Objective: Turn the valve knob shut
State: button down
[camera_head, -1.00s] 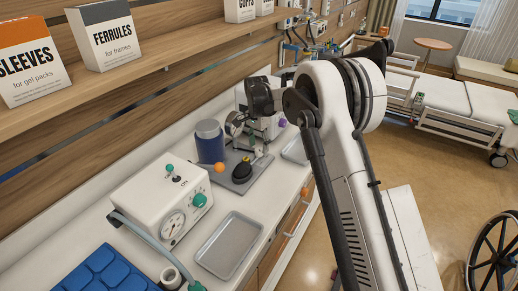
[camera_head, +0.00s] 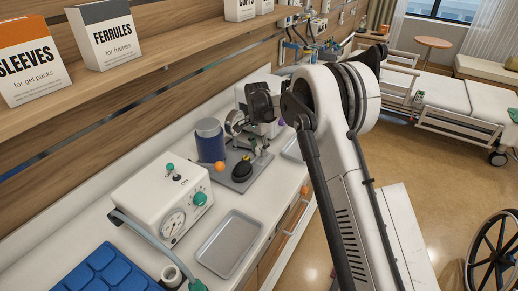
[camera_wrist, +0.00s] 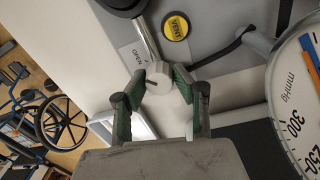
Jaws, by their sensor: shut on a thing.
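The valve knob (camera_wrist: 158,76) is a small light-grey knob with a dark pointer mark, at the end of a metal stem in the wrist view. My gripper (camera_wrist: 159,84) is shut on it, with one green-padded fingertip on each side. In the head view my gripper (camera_head: 262,146) is small and partly hidden by my arm, above the grey base plate (camera_head: 238,186); I cannot make out the knob there. A yellow VENT button (camera_wrist: 177,27) and a small printed label (camera_wrist: 130,54) lie beyond the knob in the wrist view.
A large mmHg gauge (camera_wrist: 304,85) stands close right of my gripper in the wrist view. A blue cylinder (camera_head: 210,142), an orange ball (camera_head: 219,166) and a black bulb (camera_head: 242,168) are close by. A white machine (camera_head: 155,190) and an empty tray (camera_head: 230,245) stand nearer.

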aim_at(258, 148)
jog(key=shift+f+n+b, duration=0.1)
jog(key=shift+n+b, duration=0.2)
jog(key=shift+b, duration=0.15)
jog(key=shift+f+n+b, duration=0.1)
jog(key=shift+n+b, duration=0.9)
jog(key=shift+b, duration=0.15)
jog(key=n+b, duration=0.2)
jog(key=shift+n, duration=0.3)
jog(key=n+b, duration=0.3)
jog(key=n, duration=0.2)
jog(key=shift+r, duration=0.2)
jog(key=shift+b, duration=0.35)
jog(key=c, duration=1.4)
grip_release()
jog(key=r, duration=1.2)
jog(key=shift+a, duration=0.25)
